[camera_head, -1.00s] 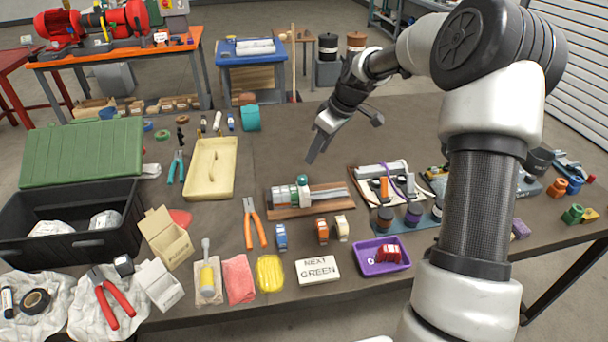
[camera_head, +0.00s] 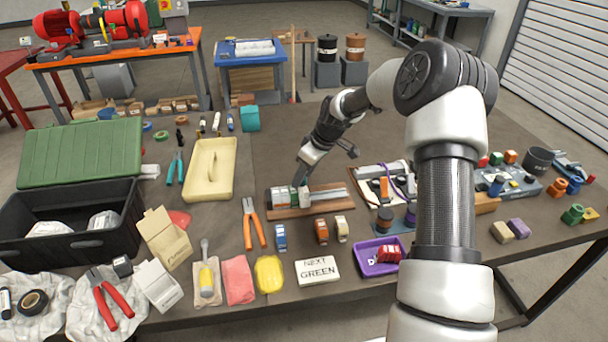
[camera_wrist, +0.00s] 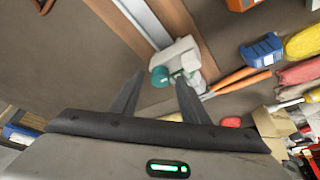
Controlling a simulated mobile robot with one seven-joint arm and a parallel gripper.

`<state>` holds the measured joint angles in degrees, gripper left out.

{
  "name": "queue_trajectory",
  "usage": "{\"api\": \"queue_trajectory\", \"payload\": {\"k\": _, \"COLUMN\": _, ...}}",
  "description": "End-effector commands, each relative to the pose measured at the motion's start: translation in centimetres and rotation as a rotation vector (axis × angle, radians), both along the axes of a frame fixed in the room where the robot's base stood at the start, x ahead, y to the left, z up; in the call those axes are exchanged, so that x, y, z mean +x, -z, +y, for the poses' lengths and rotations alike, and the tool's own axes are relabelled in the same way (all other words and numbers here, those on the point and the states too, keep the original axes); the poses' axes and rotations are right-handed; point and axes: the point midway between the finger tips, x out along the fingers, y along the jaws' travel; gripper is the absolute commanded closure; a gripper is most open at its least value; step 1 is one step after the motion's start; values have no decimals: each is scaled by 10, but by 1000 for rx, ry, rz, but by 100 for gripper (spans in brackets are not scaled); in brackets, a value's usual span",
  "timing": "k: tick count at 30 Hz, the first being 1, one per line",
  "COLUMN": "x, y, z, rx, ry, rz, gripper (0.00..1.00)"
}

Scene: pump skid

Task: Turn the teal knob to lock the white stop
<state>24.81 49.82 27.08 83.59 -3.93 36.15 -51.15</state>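In the wrist view the teal knob (camera_wrist: 160,76) sticks out from the white stop (camera_wrist: 181,56), which sits on the silver rail (camera_wrist: 146,20). My gripper (camera_wrist: 157,88) is open, with its two fingertips apart and pointing at the knob, one on each side of it in the picture. I cannot tell whether either finger touches it. In the head view my gripper (camera_head: 299,180) is low over the wooden base (camera_head: 290,212), at the blocks on the rail (camera_head: 326,198). The knob is hard to make out there, beside the fingers.
Orange-handled pliers (camera_head: 253,224) lie left of the base. Blue (camera_head: 281,237), orange (camera_head: 321,231) and cream (camera_head: 341,228) blocks stand in front, with a "NEXT GREEN" sign (camera_head: 317,270) and a purple tray (camera_head: 366,266). The table behind the rail is clear.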

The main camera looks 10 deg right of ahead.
Motion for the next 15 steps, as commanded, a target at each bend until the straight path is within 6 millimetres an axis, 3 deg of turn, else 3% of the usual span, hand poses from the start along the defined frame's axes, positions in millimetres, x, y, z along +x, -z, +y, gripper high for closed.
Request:
{"api": "queue_trajectory", "payload": {"k": 1, "x": 0, "y": 0, "z": 0, "rx": 0, "ry": 0, "rz": 0, "gripper": 67}}
{"api": "queue_trajectory", "payload": {"k": 7, "x": 0, "y": 0, "z": 0, "rx": 0, "ry": 0, "rz": 0, "gripper": 100}}
{"api": "queue_trajectory", "payload": {"k": 15, "x": 0, "y": 0, "z": 0, "rx": 0, "ry": 26, "rz": 0, "gripper": 100}}
